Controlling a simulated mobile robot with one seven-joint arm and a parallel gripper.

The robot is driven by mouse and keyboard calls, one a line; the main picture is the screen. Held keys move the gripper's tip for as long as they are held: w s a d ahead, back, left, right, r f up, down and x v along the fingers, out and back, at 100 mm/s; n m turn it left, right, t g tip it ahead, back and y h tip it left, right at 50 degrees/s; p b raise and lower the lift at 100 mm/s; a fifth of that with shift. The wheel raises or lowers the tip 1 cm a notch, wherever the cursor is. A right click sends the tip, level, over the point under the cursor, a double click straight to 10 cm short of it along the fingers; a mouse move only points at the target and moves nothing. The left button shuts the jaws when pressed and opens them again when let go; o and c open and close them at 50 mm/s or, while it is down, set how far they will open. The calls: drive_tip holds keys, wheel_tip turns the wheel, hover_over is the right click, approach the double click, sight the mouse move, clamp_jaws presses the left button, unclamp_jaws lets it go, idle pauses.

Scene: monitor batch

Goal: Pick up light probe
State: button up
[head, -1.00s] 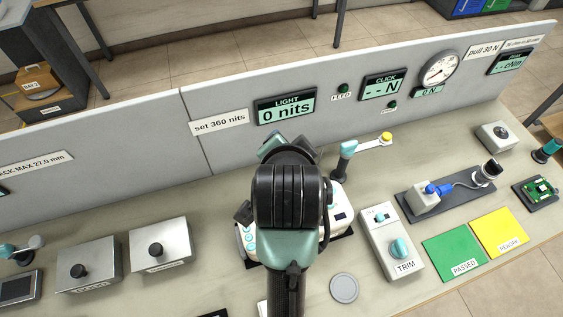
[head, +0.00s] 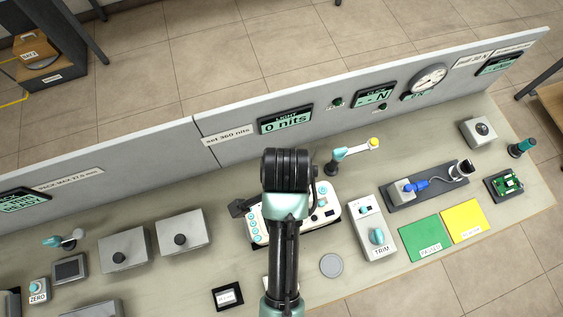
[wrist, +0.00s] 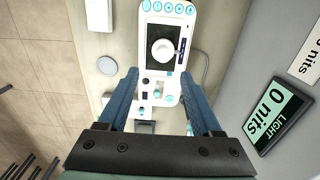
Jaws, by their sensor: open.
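The white instrument (head: 325,207) with teal buttons lies on the bench, partly hidden by my arm in the head view. In the head view my wrist hides the fingers.
A grey disc (head: 331,265) lies in front of the instrument, and a TRIM box (head: 373,228) stands to its right. A teal-handled post with a yellow-tipped arm (head: 338,160) stands behind. The panel with the LIGHT display (head: 286,119), reading 0 nits, runs along the back.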

wheel_tip(320, 180, down, 3)
drive_tip(key=shift+f, duration=0.2)
drive_tip(key=shift+w+a+f+p, duration=0.15)
drive_tip(key=shift+f+p, duration=0.25)
drive_tip(key=shift+f, duration=1)
drive_tip(key=shift+w+a+f+p, duration=0.15)
drive_tip(key=shift+f+p, duration=0.25)
drive_tip(key=shift+f, duration=0.95)
drive_tip(key=shift+s, duration=0.1)
drive_tip(key=shift+c, duration=0.3)
clamp_jaws()
